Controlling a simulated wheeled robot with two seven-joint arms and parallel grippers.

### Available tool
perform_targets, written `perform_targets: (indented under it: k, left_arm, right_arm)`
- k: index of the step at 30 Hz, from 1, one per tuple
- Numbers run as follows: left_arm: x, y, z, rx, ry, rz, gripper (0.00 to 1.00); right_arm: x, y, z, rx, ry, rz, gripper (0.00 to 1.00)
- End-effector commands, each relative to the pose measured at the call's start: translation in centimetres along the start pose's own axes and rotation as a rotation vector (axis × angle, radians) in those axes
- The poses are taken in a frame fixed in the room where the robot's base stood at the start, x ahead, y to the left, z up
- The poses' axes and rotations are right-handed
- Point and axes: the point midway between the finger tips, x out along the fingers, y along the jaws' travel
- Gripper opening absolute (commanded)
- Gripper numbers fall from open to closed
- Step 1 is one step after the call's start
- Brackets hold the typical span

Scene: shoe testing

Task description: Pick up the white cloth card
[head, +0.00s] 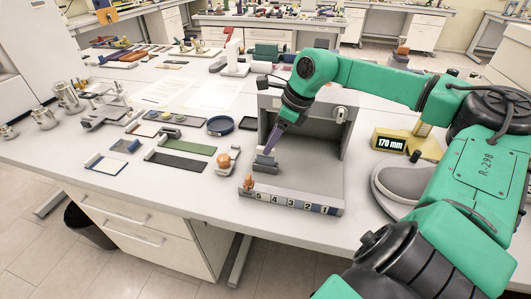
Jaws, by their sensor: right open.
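My right arm reaches in from the right, and my right gripper (266,156) points down in front of the grey open-fronted box (320,152). It is open, close above a small grey block (264,168), and whether they touch is too small to tell. I cannot single out a white cloth card for certain. My left gripper is not in view.
A numbered bar (290,198) lies near the table's front edge, with an orange-topped piece (228,160) to its left. A grey shoe (405,182) and yellow display (392,143) are at right.

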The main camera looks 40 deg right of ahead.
Motion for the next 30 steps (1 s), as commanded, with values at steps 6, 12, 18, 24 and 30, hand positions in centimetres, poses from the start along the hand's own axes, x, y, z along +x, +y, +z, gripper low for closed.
perform_targets:
  k: [6, 12, 18, 24, 30]
  left_arm:
    - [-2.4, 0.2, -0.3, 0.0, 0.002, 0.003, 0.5]
    - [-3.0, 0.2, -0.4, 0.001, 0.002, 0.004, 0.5]
    - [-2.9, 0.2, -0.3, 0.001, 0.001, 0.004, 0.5]
    - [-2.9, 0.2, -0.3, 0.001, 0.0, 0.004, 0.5]
    - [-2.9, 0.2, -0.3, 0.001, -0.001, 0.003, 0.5]
  right_arm:
    - [3.0, 0.5, 0.3, -0.003, 0.003, 0.009, 0.55]
    - [4.2, 0.3, 0.1, 0.001, 0.001, 0.003, 0.55]
    - [4.3, 0.3, 0.1, 0.0, 0.0, 0.0, 0.55]
    - [4.3, 0.3, 0.1, 0.0, 0.0, 0.0, 0.0]
    - [4.3, 0.3, 0.1, 0.0, 0.0, 0.0, 0.0]
